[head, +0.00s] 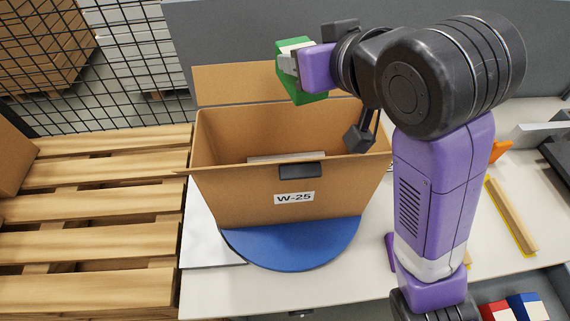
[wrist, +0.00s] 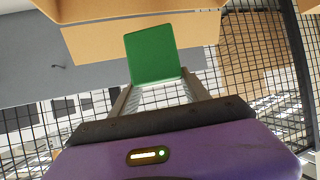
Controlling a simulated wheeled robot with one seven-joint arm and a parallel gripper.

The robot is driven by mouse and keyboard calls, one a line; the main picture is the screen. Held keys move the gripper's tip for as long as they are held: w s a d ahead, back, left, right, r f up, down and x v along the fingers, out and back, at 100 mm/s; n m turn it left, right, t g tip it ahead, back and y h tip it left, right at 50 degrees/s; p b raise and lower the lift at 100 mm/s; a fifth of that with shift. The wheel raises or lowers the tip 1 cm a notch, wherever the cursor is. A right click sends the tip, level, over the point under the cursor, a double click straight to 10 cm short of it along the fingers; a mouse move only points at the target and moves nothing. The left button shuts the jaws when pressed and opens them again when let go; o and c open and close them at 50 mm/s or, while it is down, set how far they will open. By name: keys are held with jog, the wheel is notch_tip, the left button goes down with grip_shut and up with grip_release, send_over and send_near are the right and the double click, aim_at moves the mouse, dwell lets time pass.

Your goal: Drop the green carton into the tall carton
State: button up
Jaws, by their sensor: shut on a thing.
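The green carton (head: 306,89) is held in my gripper (head: 290,63), above the back part of the tall carton's opening in the head view. In the wrist view the green carton (wrist: 152,54) sits between the two fingers of my gripper (wrist: 160,88). The tall carton (head: 250,195) is brown, labelled W-25, and stands open with a flap raised at the back. Something pale lies inside it, mostly hidden by the front wall. The tall carton also shows at the top of the wrist view (wrist: 90,38).
The carton stands on a round blue plate (head: 295,245) on a white table (head: 220,290). A wooden pallet (head: 90,220) lies to the left, with a black mesh fence (head: 100,60) behind. A wooden strip (head: 512,215) lies on the table at the right, beyond my arm.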

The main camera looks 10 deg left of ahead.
aim_at(313, 102)
jog(key=shift+f, duration=4.05)
jog(key=o, duration=1.6)
jog(key=b+v, duration=0.1)
jog(key=v, duration=0.6)
jog(key=shift+s+d+r, duration=0.2)
jog(key=shift+s, duration=0.15)
